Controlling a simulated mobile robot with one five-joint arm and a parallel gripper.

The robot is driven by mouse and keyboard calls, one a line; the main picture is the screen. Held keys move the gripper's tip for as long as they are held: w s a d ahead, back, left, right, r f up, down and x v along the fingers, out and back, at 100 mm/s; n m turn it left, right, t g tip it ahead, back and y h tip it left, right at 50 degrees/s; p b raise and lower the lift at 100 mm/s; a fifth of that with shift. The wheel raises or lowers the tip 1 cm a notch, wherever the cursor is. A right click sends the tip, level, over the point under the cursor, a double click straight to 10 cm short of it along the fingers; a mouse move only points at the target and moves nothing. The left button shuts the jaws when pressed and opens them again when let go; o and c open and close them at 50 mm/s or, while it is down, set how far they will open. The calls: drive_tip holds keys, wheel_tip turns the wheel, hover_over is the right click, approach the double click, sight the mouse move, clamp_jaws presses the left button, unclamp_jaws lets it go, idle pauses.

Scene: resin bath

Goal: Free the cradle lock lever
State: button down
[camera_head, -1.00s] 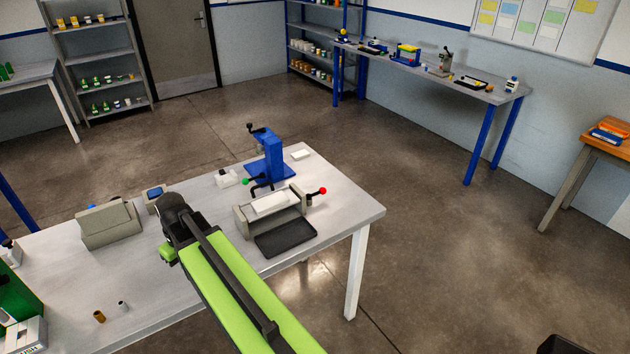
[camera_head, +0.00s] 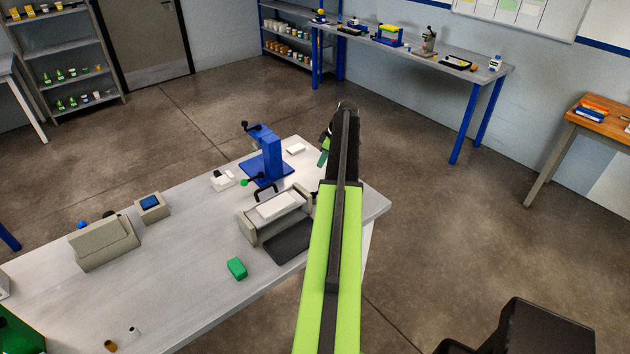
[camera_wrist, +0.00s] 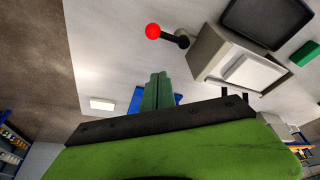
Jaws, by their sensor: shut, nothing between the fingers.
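The cradle is a grey box (camera_head: 252,229) with a white block (camera_head: 280,205) in its top, on the light workbench (camera_head: 190,290). In the wrist view the cradle (camera_wrist: 205,52) is at upper right. The lock lever there has a red ball (camera_wrist: 152,31) on a short black stem that meets the cradle's side. In the head view my arm hides this lever. My gripper (camera_head: 323,158) is over the bench's right end, beyond the cradle. In the wrist view its green fingers (camera_wrist: 158,85) are shut and empty, below the red ball in the picture and apart from it.
A blue press (camera_head: 265,152) stands behind the cradle, with a green-knobbed handle (camera_head: 245,182) near it. A black tray (camera_head: 290,240) is in front. A green block (camera_head: 236,268) lies left of the tray. A white block (camera_head: 295,149) lies near the back edge.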

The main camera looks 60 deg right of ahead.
drive_tip(key=shift+w, duration=0.1)
drive_tip(key=b+x, duration=1)
drive_tip(key=x, duration=0.1)
drive_tip(key=shift+a, duration=0.15)
drive_tip(key=s, duration=0.2)
drive_tip(key=s+d, duration=0.1)
drive_tip(key=shift+s+r, duration=0.1)
drive_tip(key=shift+s, duration=0.3)
drive_tip(key=shift+d, duration=0.15)
drive_tip(key=shift+s, duration=0.1)
